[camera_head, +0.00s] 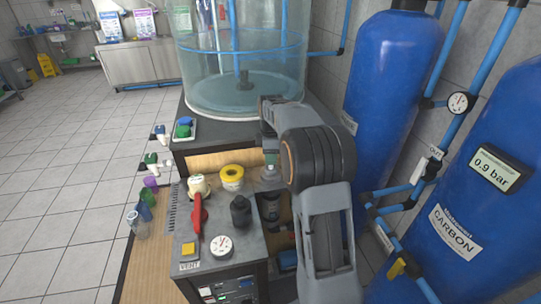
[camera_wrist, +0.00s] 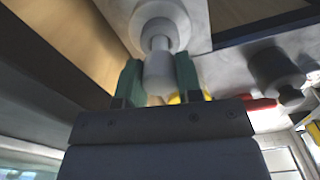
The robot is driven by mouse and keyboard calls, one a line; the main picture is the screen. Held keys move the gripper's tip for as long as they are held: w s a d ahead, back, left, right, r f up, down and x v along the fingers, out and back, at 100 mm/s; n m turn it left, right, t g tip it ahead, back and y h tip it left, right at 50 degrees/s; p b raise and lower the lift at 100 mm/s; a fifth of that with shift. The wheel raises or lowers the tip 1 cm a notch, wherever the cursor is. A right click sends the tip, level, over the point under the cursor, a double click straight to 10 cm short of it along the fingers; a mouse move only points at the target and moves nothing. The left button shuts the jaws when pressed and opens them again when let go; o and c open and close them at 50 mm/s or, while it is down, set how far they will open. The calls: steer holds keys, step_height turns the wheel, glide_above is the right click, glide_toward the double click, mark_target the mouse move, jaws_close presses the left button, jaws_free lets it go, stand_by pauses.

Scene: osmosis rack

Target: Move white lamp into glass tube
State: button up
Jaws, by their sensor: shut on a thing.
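My gripper (camera_wrist: 159,78) has green fingertips and is shut on a pale white cylindrical piece, which I take to be the white lamp (camera_wrist: 159,72). A narrow neck joins it to a wider white round part on a grey plate in the wrist view; I cannot tell whether they are attached. In the head view my gripper (camera_head: 270,158) is at the back right of the grey bench top, above a silver round part (camera_head: 268,174), and the lamp is mostly hidden. A large clear glass cylinder (camera_head: 240,45) stands behind; I cannot tell whether it is the glass tube.
The grey bench top (camera_head: 222,203) holds a yellow ring (camera_head: 231,174), a red lever (camera_head: 197,213), a black fitting (camera_head: 240,210) and a gauge (camera_head: 221,245). Small coloured containers (camera_head: 147,202) line its left. Blue tanks (camera_head: 390,85) and pipes crowd the right.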

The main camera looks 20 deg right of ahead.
steer(key=shift+f, duration=0.25)
steer(key=shift+f+b, duration=0.65)
steer(key=shift+f, duration=0.4)
steer(key=o, duration=1.2)
steer(key=shift+r, duration=0.2)
step_height(320, 180, up, 8)
steer(key=p, duration=0.7)
steer(key=shift+f, duration=0.1)
